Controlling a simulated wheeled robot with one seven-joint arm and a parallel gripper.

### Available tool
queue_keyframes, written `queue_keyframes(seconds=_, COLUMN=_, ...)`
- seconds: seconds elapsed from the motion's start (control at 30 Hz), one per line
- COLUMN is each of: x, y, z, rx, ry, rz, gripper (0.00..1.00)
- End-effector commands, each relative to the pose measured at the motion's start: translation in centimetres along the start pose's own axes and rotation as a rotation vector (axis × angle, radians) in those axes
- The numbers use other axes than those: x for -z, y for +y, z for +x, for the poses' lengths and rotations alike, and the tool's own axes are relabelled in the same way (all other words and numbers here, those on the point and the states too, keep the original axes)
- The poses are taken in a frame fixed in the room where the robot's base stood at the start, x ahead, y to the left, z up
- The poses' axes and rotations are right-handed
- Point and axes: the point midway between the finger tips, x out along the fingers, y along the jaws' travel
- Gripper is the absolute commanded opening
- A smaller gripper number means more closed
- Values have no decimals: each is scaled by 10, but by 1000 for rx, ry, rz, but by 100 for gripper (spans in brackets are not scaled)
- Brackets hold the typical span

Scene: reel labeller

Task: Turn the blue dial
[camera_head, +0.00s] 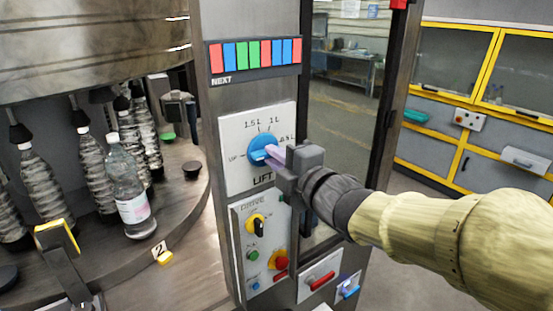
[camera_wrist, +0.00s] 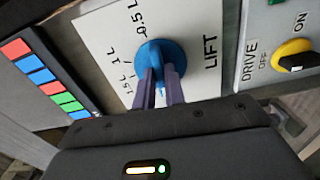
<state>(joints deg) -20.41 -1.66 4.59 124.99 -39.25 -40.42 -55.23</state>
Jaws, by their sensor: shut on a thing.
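The blue dial (camera_head: 260,146) sits on a white plate (camera_head: 236,181) marked LIFT, with UP, 1.5 L, 1 L and 0.5 L labels around it. My gripper (camera_head: 272,153) comes from the right, its fingers at the dial. In the wrist view the blue dial (camera_wrist: 159,58) lies between the tips of my gripper (camera_wrist: 159,78), which is shut on its grip. The fingers hide part of the dial's grip, so its exact pointing is hard to tell.
Below is a DRIVE panel with a yellow-black switch (camera_head: 257,225) and a red button (camera_head: 280,262). Above is a row of coloured tiles (camera_head: 255,58). Left, bottles (camera_head: 130,188) stand on a round metal table. A dark window frame stands right.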

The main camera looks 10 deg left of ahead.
Motion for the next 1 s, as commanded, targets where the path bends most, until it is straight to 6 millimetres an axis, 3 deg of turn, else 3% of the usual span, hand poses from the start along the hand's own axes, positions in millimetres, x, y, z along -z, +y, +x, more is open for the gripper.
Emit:
queue_keyframes(seconds=0.37, x=3, y=-1, z=1, rx=1, ry=7, rz=227, gripper=0)
queue_keyframes(seconds=1.0, x=4, y=2, z=1, rx=3, ry=9, rz=831, gripper=0)
